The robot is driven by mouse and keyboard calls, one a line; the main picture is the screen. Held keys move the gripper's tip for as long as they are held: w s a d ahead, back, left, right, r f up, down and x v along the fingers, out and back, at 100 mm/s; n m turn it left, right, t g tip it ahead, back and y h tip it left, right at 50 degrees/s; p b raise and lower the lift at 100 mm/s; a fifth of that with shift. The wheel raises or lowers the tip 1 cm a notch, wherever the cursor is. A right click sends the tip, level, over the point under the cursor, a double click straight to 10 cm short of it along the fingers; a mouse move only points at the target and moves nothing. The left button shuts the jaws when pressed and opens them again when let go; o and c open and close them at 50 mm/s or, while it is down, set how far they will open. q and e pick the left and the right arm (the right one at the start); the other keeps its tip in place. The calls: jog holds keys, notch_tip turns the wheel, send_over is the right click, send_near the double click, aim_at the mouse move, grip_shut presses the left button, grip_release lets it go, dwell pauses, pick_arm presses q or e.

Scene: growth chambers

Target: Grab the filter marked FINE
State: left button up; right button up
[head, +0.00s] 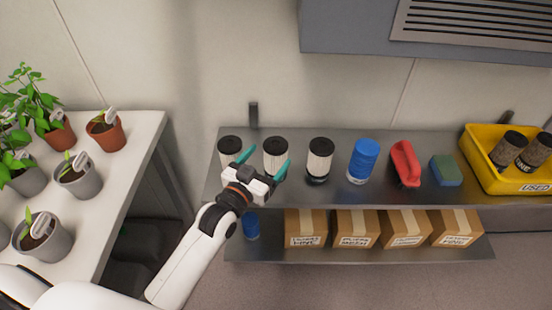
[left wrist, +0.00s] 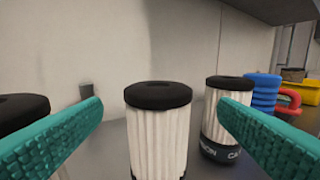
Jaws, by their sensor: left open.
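Three white pleated filters with black caps stand upright in a row on the upper shelf: a left one (head: 229,145), a middle one (head: 275,147) and a right one (head: 320,154). My left gripper (head: 263,163) is open at the middle filter. In the left wrist view the middle filter (left wrist: 159,128) stands centred ahead between the teal fingers, with no grip on it. Its label is out of view. The right filter (left wrist: 225,115) has a dark band with partly legible letters, seemingly CARBON. The left filter (left wrist: 22,108) is mostly hidden behind a finger. I cannot read FINE anywhere.
Right along the metal shelf (head: 400,196) are a blue ribbed item (head: 363,158), a red-handled item (head: 405,164), a green sponge (head: 446,170) and a yellow USED bin (head: 482,168) with dark used filters. Boxes (head: 306,228) sit below. A plant table (head: 120,178) stands left.

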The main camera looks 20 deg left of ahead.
aim_at(282, 139)
pick_arm(q)
jog(key=x, duration=0.7)
jog(key=shift+a+r+p, duration=0.1)
jog(key=shift+r+p, duration=0.1)
jog(key=shift+p, duration=0.2)
jog(key=c, duration=1.4)
